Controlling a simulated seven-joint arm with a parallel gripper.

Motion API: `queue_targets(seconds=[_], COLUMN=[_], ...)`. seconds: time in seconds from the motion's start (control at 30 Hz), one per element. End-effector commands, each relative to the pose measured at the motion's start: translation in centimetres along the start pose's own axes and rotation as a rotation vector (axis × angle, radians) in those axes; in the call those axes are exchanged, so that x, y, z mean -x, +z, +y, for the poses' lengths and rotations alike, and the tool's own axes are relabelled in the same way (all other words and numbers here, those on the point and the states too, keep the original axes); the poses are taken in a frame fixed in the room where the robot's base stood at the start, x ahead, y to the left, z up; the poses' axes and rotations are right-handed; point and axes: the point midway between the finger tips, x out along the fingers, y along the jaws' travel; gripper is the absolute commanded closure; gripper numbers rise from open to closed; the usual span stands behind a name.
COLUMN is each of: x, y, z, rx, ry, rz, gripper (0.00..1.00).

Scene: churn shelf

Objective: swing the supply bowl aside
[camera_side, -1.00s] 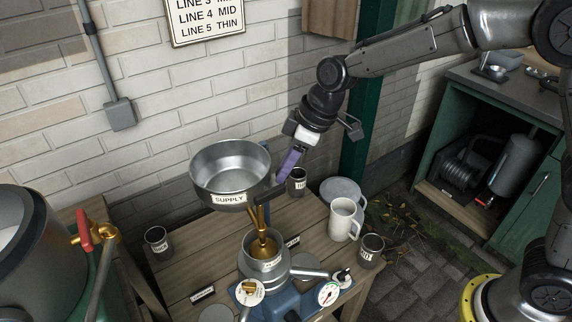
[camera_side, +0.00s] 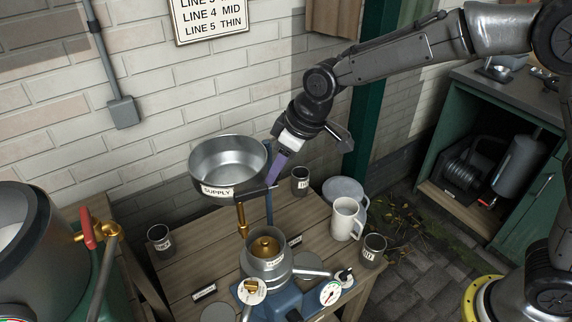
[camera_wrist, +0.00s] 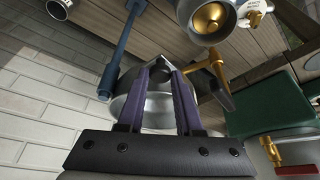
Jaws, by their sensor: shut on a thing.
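The supply bowl (camera_side: 228,160) is a wide metal bowl labelled SUPPLY. In the side view it hangs above the bench at a blue post (camera_side: 269,205), with a brass spout (camera_side: 242,220) below it. My gripper (camera_side: 272,180) is at the bowl's right edge, its purple fingers shut on the bowl's dark handle. In the wrist view the purple fingers (camera_wrist: 165,82) close around a dark knob in front of the bowl (camera_wrist: 158,108). The brass-centred machine (camera_side: 265,252) stands below, to the right of the spout. The exact grip is partly hidden.
Dark labelled cups (camera_side: 160,240) stand on the wooden bench (camera_side: 195,260), with another at the right edge (camera_side: 373,249). A large metal vat (camera_side: 22,235) with a red-handled tap is at left. A brick wall is behind.

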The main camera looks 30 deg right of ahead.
Motion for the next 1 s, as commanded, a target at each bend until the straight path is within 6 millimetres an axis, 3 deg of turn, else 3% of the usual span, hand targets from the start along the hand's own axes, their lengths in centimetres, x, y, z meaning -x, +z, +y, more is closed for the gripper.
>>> queue_targets(seconds=[0.43,1.0], x=[-1.5,-2.8], y=[-3.9,-7.2], z=[-2.3,-2.6], rx=[-0.348,-0.661], ry=[0.145,0.270], rz=[0.008,0.006], gripper=[1.00,1.00])
